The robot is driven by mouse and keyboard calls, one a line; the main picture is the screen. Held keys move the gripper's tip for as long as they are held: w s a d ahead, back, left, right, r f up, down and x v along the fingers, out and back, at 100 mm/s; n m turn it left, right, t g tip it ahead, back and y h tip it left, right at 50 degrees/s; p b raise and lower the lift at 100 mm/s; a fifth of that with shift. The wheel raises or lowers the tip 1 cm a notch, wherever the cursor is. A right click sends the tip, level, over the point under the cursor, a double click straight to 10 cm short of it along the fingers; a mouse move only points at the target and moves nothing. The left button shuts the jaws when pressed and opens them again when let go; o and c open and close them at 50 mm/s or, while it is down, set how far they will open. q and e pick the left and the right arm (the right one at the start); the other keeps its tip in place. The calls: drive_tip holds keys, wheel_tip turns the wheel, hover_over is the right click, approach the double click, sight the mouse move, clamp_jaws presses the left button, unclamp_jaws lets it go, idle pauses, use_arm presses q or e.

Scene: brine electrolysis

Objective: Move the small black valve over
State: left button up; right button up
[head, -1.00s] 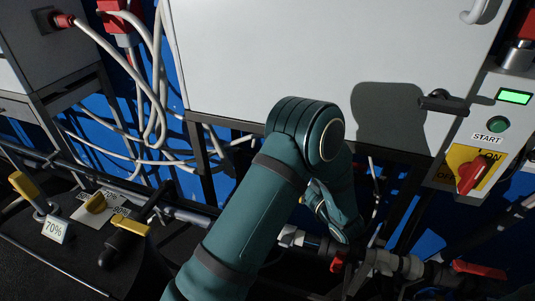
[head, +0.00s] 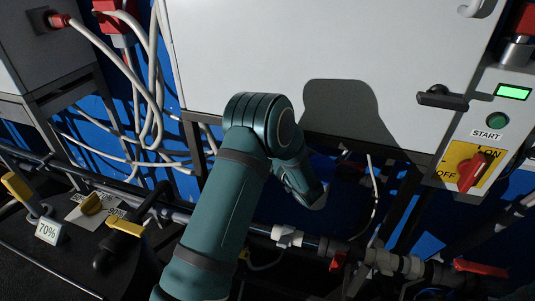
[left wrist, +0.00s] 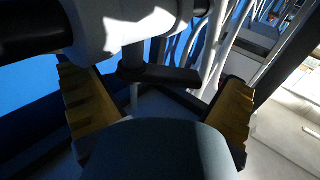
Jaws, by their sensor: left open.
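A small black valve lever (left wrist: 160,76) hangs on a short stem under a white valve body (left wrist: 125,25) in the left wrist view. My left gripper (left wrist: 150,80) is open, its two yellow-padded fingers apart on either side of the lever. I see no finger touching it. In the head view my left arm covers the area around the gripper, and I cannot make out the black lever there. A white pipe fitting (head: 287,236) shows to the right of my arm. My right gripper is not in view.
A pipe with red-handled valves (head: 337,262) runs along the lower right. Yellow-handled valves (head: 92,204) stand at left by a 70% label (head: 49,231). A large white cabinet (head: 330,60) hangs above, with a control panel (head: 490,130) at right. White cables hang behind.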

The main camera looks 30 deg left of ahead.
use_arm(q)
drive_tip(key=c, duration=1)
drive_tip(key=m+t+h, duration=0.1)
drive_tip(key=t, duration=0.1)
drive_tip(key=m+t+h, duration=0.1)
drive_tip(key=m+t, duration=0.1)
drive_tip(key=shift+a, duration=0.4)
drive_tip(key=m+t+h+b, duration=0.1)
drive_tip(key=h, duration=0.1)
drive_tip(key=a+m+t+h+b, duration=0.1)
drive_tip(key=m+t+h, duration=0.1)
drive_tip(key=shift+w+t, duration=0.15)
drive_tip(key=shift+t, duration=0.15)
drive_tip(key=m+h, duration=0.1)
drive_tip(key=m+t+h, duration=0.1)
drive_tip(key=h, duration=0.1)
drive_tip(key=shift+w+a+m+t+b, duration=0.15)
drive_tip(key=shift+w+m+t+b, duration=0.05)
drive_tip(key=shift+m+t+b, duration=0.15)
drive_tip(key=shift+w+a+r+m+t+h, duration=0.1)
drive_tip(key=shift+w+m+t+h, duration=0.1)
drive_tip(key=shift+m+h, duration=0.4)
drive_tip(key=shift+w+r+m+t+h, duration=0.15)
drive_tip(key=shift+m+h, duration=0.1)
drive_tip(key=shift+h, duration=0.65)
